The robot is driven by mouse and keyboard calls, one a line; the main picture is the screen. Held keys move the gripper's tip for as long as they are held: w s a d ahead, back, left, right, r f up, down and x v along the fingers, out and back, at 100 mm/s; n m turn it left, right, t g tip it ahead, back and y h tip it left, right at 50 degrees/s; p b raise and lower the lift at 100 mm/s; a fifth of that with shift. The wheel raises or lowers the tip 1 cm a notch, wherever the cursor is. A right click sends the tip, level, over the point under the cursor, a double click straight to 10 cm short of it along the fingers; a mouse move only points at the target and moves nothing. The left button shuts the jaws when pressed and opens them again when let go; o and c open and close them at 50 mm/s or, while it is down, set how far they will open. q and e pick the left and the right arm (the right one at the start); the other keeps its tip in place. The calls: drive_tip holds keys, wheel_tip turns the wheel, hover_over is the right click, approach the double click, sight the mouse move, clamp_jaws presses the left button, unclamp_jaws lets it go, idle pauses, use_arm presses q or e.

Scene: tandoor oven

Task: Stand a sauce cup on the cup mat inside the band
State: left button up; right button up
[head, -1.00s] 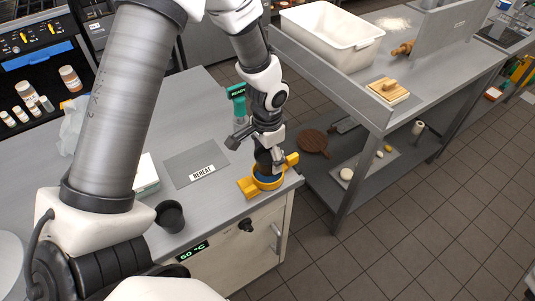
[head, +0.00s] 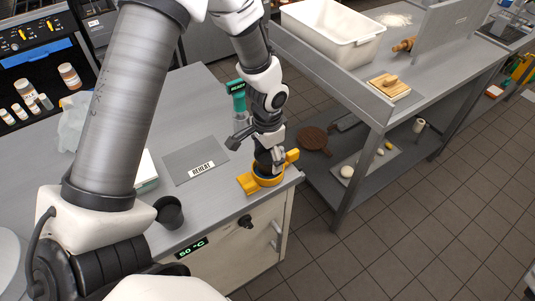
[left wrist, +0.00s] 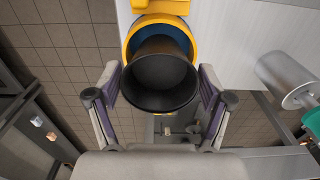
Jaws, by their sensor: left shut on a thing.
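A dark sauce cup (head: 263,160) is between the fingers of my left gripper (head: 277,158), which is shut on it. The cup is at the yellow band (head: 246,183) near the counter's front right corner. In the left wrist view the cup (left wrist: 161,80) lies between the two fingers (left wrist: 158,97), its open rim towards the camera. Behind it are the yellow band (left wrist: 130,46) and part of the blue cup mat (left wrist: 187,44). The cup hides most of the mat, and I cannot tell whether its base touches it. My right gripper is not in view.
Another dark cup (head: 169,211) stands on the counter (head: 215,215) near the front edge. A grey REHEAT plate (head: 195,158) lies left of the band, and a teal-topped device (head: 237,92) stands behind. A gap of floor separates the counter from the steel table (head: 440,85).

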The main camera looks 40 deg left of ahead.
use_arm(q)
drive_tip(key=shift+f+b, duration=0.75)
drive_tip(key=shift+f, duration=0.5)
drive_tip(key=o, duration=1.1)
drive_tip(key=shift+r, duration=0.1)
wheel_tip(320, 180, up, 8)
drive_tip(key=p, duration=0.7)
drive_tip(key=shift+r, duration=0.1)
drive_tip(key=shift+s, duration=0.1)
